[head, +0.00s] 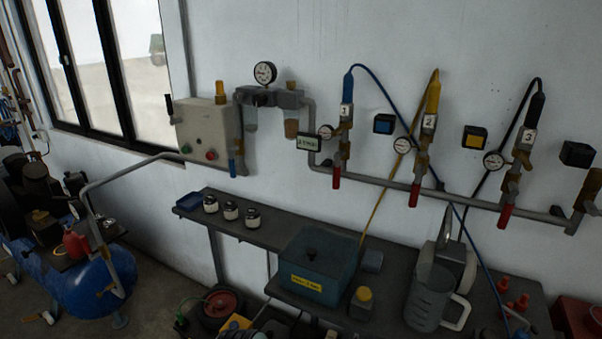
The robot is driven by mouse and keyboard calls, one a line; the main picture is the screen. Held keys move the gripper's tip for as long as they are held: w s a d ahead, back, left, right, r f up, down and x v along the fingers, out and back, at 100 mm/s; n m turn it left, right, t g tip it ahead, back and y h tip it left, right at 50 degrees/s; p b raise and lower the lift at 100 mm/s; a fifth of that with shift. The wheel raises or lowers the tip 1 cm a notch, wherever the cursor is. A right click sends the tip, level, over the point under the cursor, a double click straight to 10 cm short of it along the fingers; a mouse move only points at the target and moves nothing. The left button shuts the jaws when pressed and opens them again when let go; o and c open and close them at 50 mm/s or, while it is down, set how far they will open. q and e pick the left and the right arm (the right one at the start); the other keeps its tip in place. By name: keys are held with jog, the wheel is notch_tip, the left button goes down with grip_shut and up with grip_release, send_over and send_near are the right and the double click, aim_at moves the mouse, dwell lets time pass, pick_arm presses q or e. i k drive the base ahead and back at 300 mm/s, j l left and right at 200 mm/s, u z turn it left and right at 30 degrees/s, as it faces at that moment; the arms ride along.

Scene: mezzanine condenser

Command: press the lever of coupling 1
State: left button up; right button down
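Coupling 1 (345,111) is on the wall pipe right of centre, marked with a white "1" tag. A blue hose end (348,85) stands upright in its top, and a blue hose arcs away from it to the right. Brass parts sit under the tag, and a red handle (337,178) hangs straight down below. I cannot tell which small part is the coupling's lever. A round gauge (325,132) is beside it on the left. Neither of my grippers shows in the head view.
Coupling 2 (429,123) with a yellow hose and coupling 3 (528,137) with a black hose stand further right. Below is a dark bench (262,236) with jars, a teal box (315,265) and a clear jug (428,302). A blue compressor tank (85,285) stands at left.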

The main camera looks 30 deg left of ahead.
aim_at(337, 167)
jog(key=u, duration=0.9)
jog(key=i+j, duration=0.25)
jog(key=j, duration=0.2)
jog(key=i+j, duration=0.25)
jog(key=j, duration=0.2)
jog(key=i+j+u, duration=0.1)
jog(key=i+j, duration=0.15)
jog(key=j, duration=0.25)
jog(key=i+j, duration=0.25)
jog(key=j, duration=0.15)
